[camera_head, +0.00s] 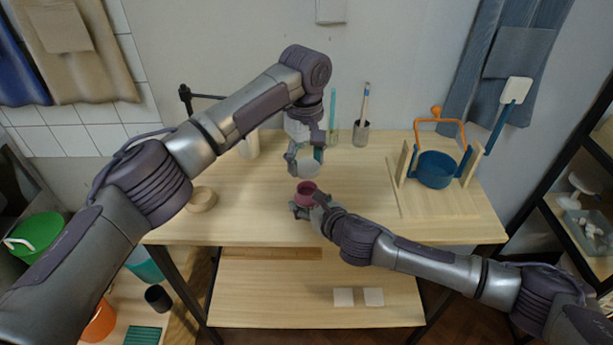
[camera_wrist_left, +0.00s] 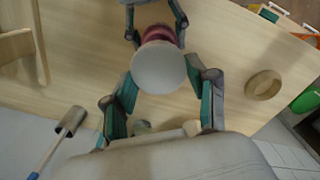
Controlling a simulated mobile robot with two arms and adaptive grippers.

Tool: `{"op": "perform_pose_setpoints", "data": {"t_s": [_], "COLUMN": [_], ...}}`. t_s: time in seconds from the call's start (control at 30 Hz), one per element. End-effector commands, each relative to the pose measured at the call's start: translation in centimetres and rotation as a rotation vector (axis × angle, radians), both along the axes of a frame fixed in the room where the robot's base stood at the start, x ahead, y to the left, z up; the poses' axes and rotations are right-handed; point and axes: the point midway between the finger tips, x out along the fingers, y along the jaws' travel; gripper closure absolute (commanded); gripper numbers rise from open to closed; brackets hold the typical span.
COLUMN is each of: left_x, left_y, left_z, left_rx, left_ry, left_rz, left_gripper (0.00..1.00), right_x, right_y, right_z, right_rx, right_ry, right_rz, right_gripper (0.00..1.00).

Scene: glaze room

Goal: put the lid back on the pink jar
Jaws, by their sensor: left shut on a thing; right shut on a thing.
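The pink jar (camera_head: 307,196) stands upright near the front middle of the wooden table, its dark open mouth facing up. My right gripper (camera_head: 306,207) is shut on its side. My left gripper (camera_head: 305,158) points down and is shut on the round white lid (camera_head: 308,170), just above and behind the jar in the head view. Lid and jar look apart there. In the left wrist view the lid (camera_wrist_left: 159,68) sits between my left fingers (camera_wrist_left: 165,92) and hides part of the pink jar (camera_wrist_left: 160,35), with my right fingers either side of the jar.
A wooden ring (camera_head: 201,199) lies on the table (camera_head: 250,225) to the left. A blue pot (camera_head: 436,171) with an orange handle sits in a wooden frame at the right. Table around the jar is clear.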

Motion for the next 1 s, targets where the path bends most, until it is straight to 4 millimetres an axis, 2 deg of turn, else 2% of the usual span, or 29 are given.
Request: {"op": "perform_pose_setpoints", "data": {"t_s": [0.1, 0.23, 0.77, 1.0], "left_x": [-0.1, -0.1, -0.1, -0.1], "left_y": [-0.1, -0.1, 0.0, -0.1], "left_z": [-2.0, -3.3, -3.4, -4.7], "left_rx": [-0.001, -0.002, -0.001, 0.000], "left_ry": [0.004, 0.001, 0.000, 0.001], "left_rz": [0.000, 0.000, 0.000, -0.001], "left_gripper": [0.53, 0.53, 0.53, 0.53], "right_x": [0.0, 0.0, 0.0, 0.0], "right_y": [0.0, 0.0, 0.0, 0.0], "right_z": [0.0, 0.0, 0.0, 0.0], "right_rx": [0.000, 0.000, -0.001, -0.001], "right_ry": [0.001, 0.001, 0.001, 0.001], "right_rz": [0.000, 0.000, -0.001, -0.001], "right_gripper": [0.98, 0.98, 0.98, 0.98]}}
